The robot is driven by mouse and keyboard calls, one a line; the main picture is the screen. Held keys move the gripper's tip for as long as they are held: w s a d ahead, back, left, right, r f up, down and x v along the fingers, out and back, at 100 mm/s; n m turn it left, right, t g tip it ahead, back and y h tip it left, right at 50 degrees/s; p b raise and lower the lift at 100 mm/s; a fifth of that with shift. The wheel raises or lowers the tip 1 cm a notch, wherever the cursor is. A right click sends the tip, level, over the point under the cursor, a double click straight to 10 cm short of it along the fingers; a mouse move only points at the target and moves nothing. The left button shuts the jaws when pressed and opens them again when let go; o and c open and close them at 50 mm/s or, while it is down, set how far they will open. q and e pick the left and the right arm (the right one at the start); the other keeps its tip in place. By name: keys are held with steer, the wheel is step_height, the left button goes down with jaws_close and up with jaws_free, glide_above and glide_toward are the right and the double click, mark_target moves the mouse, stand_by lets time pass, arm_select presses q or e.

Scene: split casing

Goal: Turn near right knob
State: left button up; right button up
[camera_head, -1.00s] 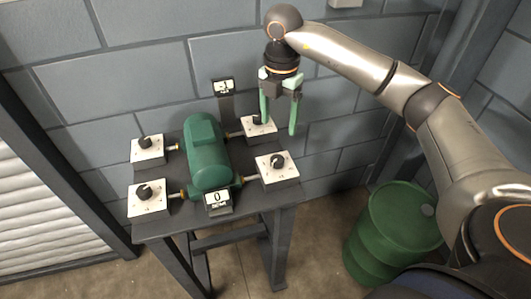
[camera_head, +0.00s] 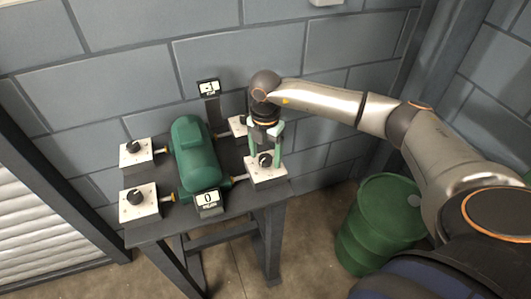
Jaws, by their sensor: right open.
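The near right knob (camera_head: 265,160) is a black knob on a white box (camera_head: 266,175) at the front right of the dark table. My right gripper (camera_head: 265,160) is open, pointing down, with one green finger on each side of this knob. I cannot tell whether the fingers touch it. The green motor casing (camera_head: 197,160) lies in the middle of the table, left of the gripper. A small display (camera_head: 208,198) in front of it reads 0. My left gripper is not in view.
Other knob boxes stand at the near left (camera_head: 140,202), far left (camera_head: 136,152) and far right (camera_head: 238,126), the last partly hidden by my gripper. A second display (camera_head: 208,88) stands behind the casing. A green barrel (camera_head: 382,225) stands on the floor at right.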

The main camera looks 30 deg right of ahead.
jaws_close()
stand_by(0.5)
